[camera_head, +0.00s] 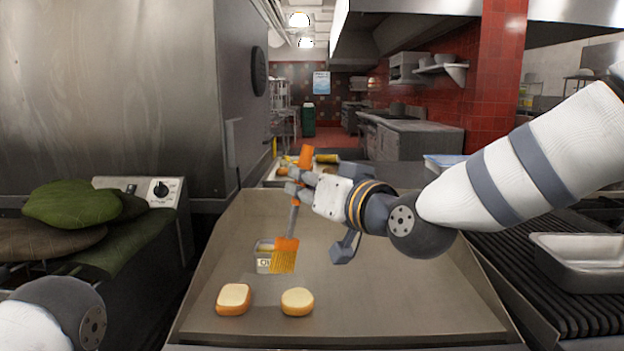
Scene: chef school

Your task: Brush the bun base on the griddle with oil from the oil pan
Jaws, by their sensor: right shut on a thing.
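My right gripper (295,186) is shut on the handle of an orange brush (284,258) and holds it upright, bristles down, over the griddle (410,300). A small light container (263,262), apparently the oil pan, sits on the griddle, partly hidden behind the brush head. Whether the bristles touch it I cannot tell. Two bun pieces lie in front: a left bun piece (233,299) and a right bun piece (297,301), both pale on top. I cannot tell which is the base. Only part of my left arm shows at bottom left; its gripper is out of view.
The griddle has raised side walls, and its right half is clear. A metal pan (582,262) stands on the dark grill (590,312) at right. Green and brown cloth-like items (72,203) lie at left, by a control knob (160,189). A tray (275,178) stands behind the griddle.

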